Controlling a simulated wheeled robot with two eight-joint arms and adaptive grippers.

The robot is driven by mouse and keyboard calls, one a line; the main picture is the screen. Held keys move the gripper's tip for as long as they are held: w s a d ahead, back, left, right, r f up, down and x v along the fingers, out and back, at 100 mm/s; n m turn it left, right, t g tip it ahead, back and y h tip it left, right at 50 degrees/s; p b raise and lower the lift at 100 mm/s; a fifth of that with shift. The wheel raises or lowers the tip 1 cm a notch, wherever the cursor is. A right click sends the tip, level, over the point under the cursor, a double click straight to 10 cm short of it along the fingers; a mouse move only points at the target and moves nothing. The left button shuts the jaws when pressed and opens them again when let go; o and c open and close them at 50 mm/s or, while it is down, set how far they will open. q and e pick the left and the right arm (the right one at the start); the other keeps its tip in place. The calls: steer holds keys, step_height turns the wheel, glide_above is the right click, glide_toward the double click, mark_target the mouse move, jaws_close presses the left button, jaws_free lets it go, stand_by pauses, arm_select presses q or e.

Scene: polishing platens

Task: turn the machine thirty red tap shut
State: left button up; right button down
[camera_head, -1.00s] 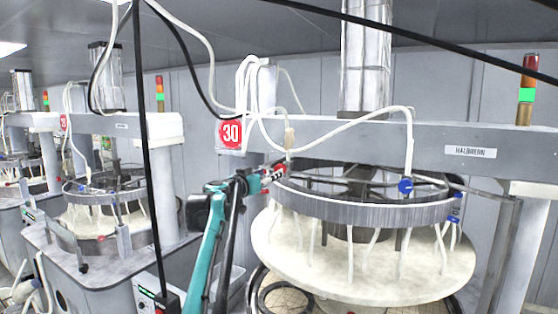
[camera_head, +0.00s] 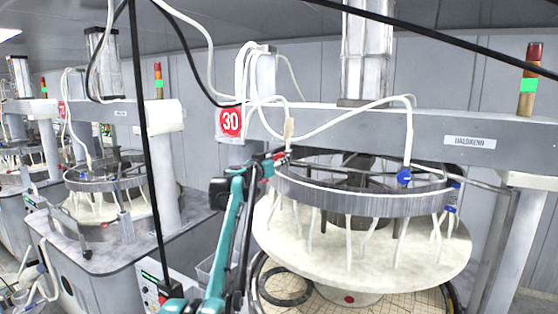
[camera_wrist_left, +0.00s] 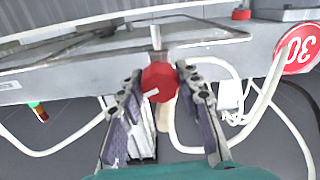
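The red tap (camera_wrist_left: 159,82) of machine thirty shows in the left wrist view as a faceted red knob with a short pale mark, on a thin stem under the machine's beam. My left gripper (camera_wrist_left: 158,70) has its two fingers apart, one on each side of the knob. Narrow gaps seem to show between the fingertips and the knob; contact is not clear. In the head view my left gripper (camera_head: 277,157) is at the left rim of the ring, below the red 30 sign (camera_head: 230,122), and hides most of the tap. My right gripper is out of view.
The ring (camera_head: 350,200) and pale round platen (camera_head: 370,255) stand right of my left arm. White hoses (camera_head: 340,125) loop around the beam (camera_head: 430,135). A black cable (camera_head: 150,180) hangs left of the arm. A neighbouring machine (camera_head: 105,250) stands at left.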

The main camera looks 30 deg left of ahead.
arm_select(q)
steer(key=c, duration=0.3)
steer(key=n+p, duration=0.1)
steer(key=n, duration=0.1)
steer(key=shift+r+n, duration=0.1)
steer(key=shift+n, duration=0.3)
steer(key=n+p, duration=0.1)
steer(key=n, duration=0.2)
steer(key=shift+n, duration=0.3)
steer(key=n, duration=0.3)
steer(key=shift+n+p, duration=0.3)
steer(key=shift+p, duration=0.05)
steer(key=shift+n, duration=2)
